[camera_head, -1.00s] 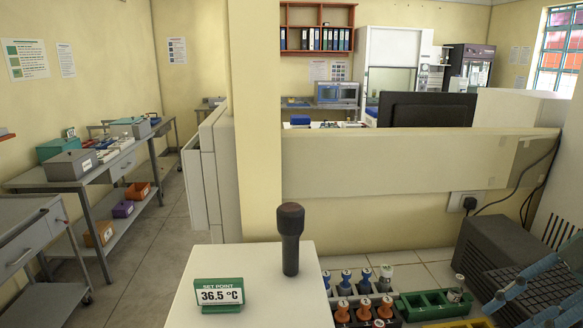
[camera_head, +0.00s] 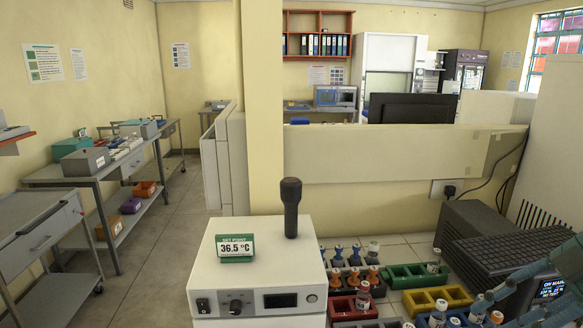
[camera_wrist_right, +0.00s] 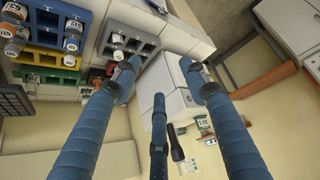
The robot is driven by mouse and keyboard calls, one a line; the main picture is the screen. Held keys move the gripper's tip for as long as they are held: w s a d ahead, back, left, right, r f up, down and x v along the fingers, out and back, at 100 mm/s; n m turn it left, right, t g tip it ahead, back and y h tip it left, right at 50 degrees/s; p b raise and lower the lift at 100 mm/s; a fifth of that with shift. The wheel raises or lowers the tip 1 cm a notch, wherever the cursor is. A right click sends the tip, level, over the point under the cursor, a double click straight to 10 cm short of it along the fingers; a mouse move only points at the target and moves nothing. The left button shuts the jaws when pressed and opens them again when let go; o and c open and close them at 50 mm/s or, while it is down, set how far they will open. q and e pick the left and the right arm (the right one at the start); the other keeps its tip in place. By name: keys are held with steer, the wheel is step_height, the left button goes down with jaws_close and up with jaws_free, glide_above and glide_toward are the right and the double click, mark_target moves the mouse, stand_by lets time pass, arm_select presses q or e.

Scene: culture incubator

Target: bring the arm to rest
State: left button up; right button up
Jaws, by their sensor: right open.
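My right gripper (camera_wrist_right: 165,84) shows in the right wrist view with its blue fingers spread wide and nothing between them. In the head view its blue fingers (camera_head: 505,295) reach in from the lower right edge, over or near the racks there. I cannot tell the height of the fingers above the racks. My left gripper is in neither view. The white incubator (camera_head: 207,270) stands at the bottom centre of the head view, left of the fingers and apart from them. A green "36.5 °C" set point sign (camera_head: 235,248) and an upright black handle-like object (camera_head: 291,207) stand on its top.
Coloured racks with several vials, including a green rack (camera_head: 405,277) and a yellow rack (camera_head: 437,300), lie right of the incubator. A low wall (camera_head: 390,155) closes the back. Floor (camera_head: 165,255) is clear at left.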

steer(key=w+a+f+t+y, duration=0.4)
steer(key=w+a+f+t, duration=0.3)
steer(key=w+a, duration=0.15)
step_height(320, 180, down, 7)
steer(key=w+d+m+t+h, duration=0.2)
steer(key=w+m+t+h, duration=0.15)
steer(key=m+h, duration=0.2)
steer(key=s+f+m+g+h, duration=0.4)
steer(key=s+f+m+h, duration=0.1)
steer(key=s+f, duration=0.8)
steer(key=s+a+f+g, duration=0.3)
steer(key=s+a, duration=0.1)
steer(key=s, duration=0.3)
steer(key=s+a+f+g, duration=0.3)
steer(key=s+f, duration=0.1)
steer(key=s, duration=0.4)
step_height(320, 180, down, 31)
steer(key=s+g+b, duration=0.1)
steer(key=b, duration=0.5)
arm_select(q)
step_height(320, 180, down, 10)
steer(key=b, duration=0.4)
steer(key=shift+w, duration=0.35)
arm_select(e)
steer(key=s+d+f+g, duration=0.1)
steer(key=s+d+f, duration=0.2)
steer(key=s+f, duration=1.4)
step_height(320, 180, down, 4)
steer(key=shift+s+d+f, duration=0.2)
